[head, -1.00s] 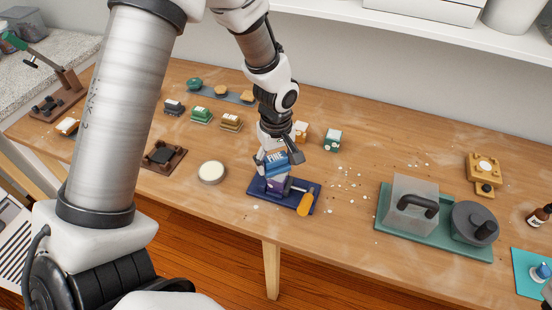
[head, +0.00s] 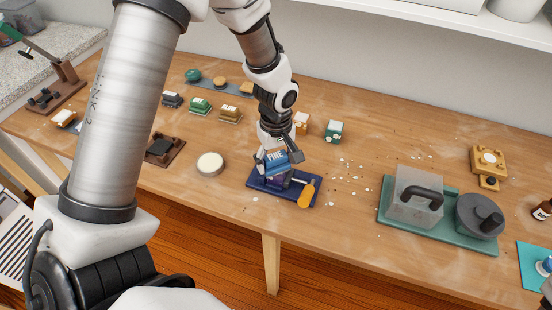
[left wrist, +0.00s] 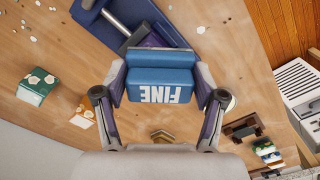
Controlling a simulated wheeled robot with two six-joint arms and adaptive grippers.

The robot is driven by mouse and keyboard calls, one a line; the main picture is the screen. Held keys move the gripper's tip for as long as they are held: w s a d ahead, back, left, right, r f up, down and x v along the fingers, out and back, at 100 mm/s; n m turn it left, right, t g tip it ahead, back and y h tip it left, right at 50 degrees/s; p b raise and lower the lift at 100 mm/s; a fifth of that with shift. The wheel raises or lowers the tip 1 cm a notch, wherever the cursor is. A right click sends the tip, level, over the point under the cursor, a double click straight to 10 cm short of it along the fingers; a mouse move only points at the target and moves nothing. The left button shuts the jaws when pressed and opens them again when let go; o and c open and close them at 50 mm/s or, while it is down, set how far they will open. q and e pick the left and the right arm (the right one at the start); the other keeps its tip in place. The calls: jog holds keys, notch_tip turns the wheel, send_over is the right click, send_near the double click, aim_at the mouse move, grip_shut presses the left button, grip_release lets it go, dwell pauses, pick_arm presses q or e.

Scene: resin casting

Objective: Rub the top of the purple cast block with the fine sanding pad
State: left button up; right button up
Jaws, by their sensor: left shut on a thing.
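The blue fine sanding pad (head: 277,164), lettered FINE, is held in my left gripper (head: 276,158). It also shows between the two fingers in the left wrist view (left wrist: 162,84). The purple cast block (head: 279,181) sits on a navy base (head: 308,201) beside an orange-handled clamp (head: 307,195). The pad is right over the block's top and hides most of it; I cannot tell for sure whether they touch. In the left wrist view a sliver of the purple block (left wrist: 152,39) shows beyond the pad. My right gripper is not clearly in view.
A round cream-topped disc (head: 210,163) lies left of the base. A green box (head: 333,131) and an orange-white box (head: 301,122) stand behind. A teal tray (head: 384,212) with a clear box and grey pot is to the right. White crumbs dot the table.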

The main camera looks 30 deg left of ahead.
pick_arm(q)
jog(key=shift+f+b, duration=0.75)
jog(key=shift+f, duration=0.25)
jog(key=shift+w+a+r+p, duration=0.1)
jog(key=shift+w+r+p, duration=0.1)
jog(key=shift+w+p, duration=0.4)
jog(key=shift+w+a+p, duration=0.15)
jog(key=shift+w+p, duration=0.15)
jog(key=shift+w, duration=0.4)
jog(key=shift+w+a+p, duration=0.15)
jog(key=shift+w+p, duration=0.1)
jog(key=shift+w, duration=0.45)
jog(key=shift+f, duration=0.2)
jog(key=shift+s, duration=0.2)
